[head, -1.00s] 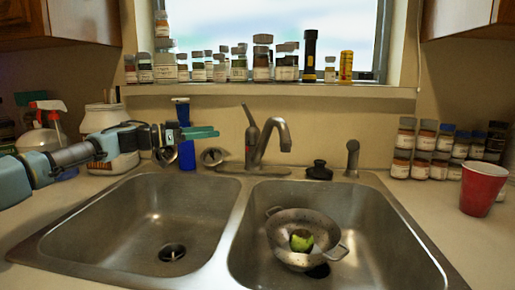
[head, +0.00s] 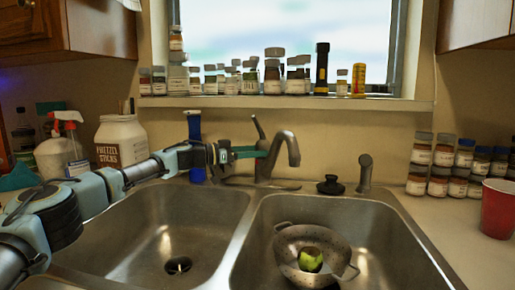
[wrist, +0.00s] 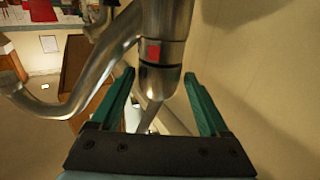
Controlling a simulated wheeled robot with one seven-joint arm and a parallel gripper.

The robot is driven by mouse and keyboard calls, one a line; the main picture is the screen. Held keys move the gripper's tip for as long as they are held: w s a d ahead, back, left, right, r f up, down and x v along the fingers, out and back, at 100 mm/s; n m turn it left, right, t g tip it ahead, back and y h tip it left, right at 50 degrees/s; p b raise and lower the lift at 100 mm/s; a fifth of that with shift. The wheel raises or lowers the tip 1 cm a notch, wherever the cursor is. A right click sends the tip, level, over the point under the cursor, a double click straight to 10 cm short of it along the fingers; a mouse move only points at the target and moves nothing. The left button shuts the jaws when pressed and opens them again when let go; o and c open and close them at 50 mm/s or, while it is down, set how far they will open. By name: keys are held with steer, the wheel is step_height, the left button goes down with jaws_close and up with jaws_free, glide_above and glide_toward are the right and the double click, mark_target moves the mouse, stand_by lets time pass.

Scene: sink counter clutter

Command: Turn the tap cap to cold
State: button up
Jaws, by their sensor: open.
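The metal tap (head: 286,148) stands behind the divider between the two sink bowls, its curved spout to the right. Its cap carries a thin lever (head: 258,127) that points up. In the wrist view the tap body has a red mark (wrist: 153,52) above a dark ring, and the cap (wrist: 160,80) with its lever shows beyond that ring. My gripper (head: 262,153) reaches in from the left at the tap. In the wrist view its teal fingers (wrist: 158,75) are open, one on each side of the cap, with visible gaps. Contact cannot be seen.
A blue bottle (head: 195,125) stands close behind my wrist. A colander (head: 285,262) with a green item sits in the right bowl; the left bowl (head: 165,235) looks empty. A black stopper (head: 330,186) and a sprayer (head: 365,172) stand right of the tap. Jars line the sill.

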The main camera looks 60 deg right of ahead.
steer(key=shift+s+d, duration=0.3)
steer(key=c, duration=1.1)
steer(key=shift+f+b, duration=0.1)
steer(key=shift+b, duration=0.25)
